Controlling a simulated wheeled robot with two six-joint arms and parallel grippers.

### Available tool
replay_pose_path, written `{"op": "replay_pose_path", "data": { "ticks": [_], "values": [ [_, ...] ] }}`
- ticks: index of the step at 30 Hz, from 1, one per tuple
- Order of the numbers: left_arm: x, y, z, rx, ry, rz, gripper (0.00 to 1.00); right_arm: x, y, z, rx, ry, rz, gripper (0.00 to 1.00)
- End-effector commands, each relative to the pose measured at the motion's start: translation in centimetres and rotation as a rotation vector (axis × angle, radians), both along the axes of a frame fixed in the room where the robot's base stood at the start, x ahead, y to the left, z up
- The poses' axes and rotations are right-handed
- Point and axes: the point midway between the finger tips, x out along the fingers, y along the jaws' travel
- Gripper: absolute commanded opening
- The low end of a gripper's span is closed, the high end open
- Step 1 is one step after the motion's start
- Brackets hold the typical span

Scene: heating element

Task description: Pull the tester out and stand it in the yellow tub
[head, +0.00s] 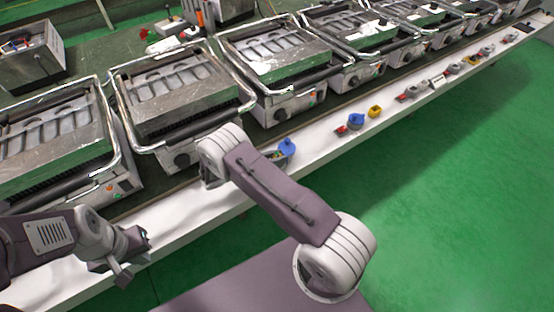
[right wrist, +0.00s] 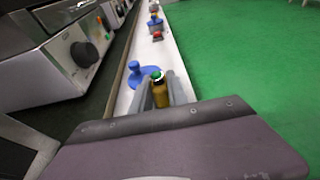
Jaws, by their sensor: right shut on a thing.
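My right gripper (right wrist: 162,92) shows in the right wrist view, its two grey fingers shut on a yellow-brown cylinder with a green and white top (right wrist: 160,88), which looks like the tester. In the head view my right forearm hides this gripper and what it holds. A small yellow thing (head: 375,111), which may be the yellow tub, stands on the white ledge further right. My left gripper (head: 128,262) is over the ledge at lower left, away from these things; its jaw opening is unclear.
A blue-topped item (head: 287,148) sits on the white ledge (head: 325,145) close to my right gripper; it also shows in the right wrist view (right wrist: 143,75). Another blue item (head: 355,121) and a red one are beside the yellow thing. Metal grills (head: 180,95) line the bench behind.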

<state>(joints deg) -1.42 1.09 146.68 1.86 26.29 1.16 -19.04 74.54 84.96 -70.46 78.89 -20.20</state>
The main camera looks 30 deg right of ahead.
Motion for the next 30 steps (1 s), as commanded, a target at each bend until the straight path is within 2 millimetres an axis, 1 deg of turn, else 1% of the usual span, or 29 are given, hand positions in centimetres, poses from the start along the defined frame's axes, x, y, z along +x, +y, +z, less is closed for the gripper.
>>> {"op": "replay_pose_path", "data": {
  "ticks": [5,8,11,12,14,18,24,27,30],
  "values": [
    [0.0,0.0,0.2,0.000,0.000,0.000,0.00,0.0,0.0,0.5,0.000,0.000,0.000,0.00],
    [0.0,0.0,0.6,0.000,0.000,0.000,0.00,0.0,0.0,1.7,0.000,-0.001,0.000,0.00],
    [0.0,0.0,1.2,0.000,0.000,0.000,0.00,0.0,0.0,3.6,0.000,-0.003,0.000,0.00],
    [0.0,0.0,1.5,0.000,0.000,0.000,0.00,0.0,0.0,4.6,0.000,-0.004,0.000,0.00],
    [0.0,0.0,1.9,0.000,0.000,0.000,0.00,-1.0,-0.7,5.2,-0.001,0.004,-0.002,0.00],
    [0.0,0.0,2.9,0.000,0.000,0.000,0.00,-3.9,-2.6,7.3,-0.001,0.004,-0.003,0.00],
    [0.0,0.0,3.8,0.000,0.000,0.000,0.00,-7.8,-5.1,9.9,0.000,0.002,-0.001,0.00],
    [0.0,0.0,3.9,0.000,0.000,0.000,0.00,-8.9,-5.9,10.5,0.000,0.000,-0.001,0.00],
    [0.0,0.0,4.0,0.000,0.000,0.000,0.00,-9.5,-6.3,10.9,0.000,0.000,-0.001,0.00]
  ]
}}
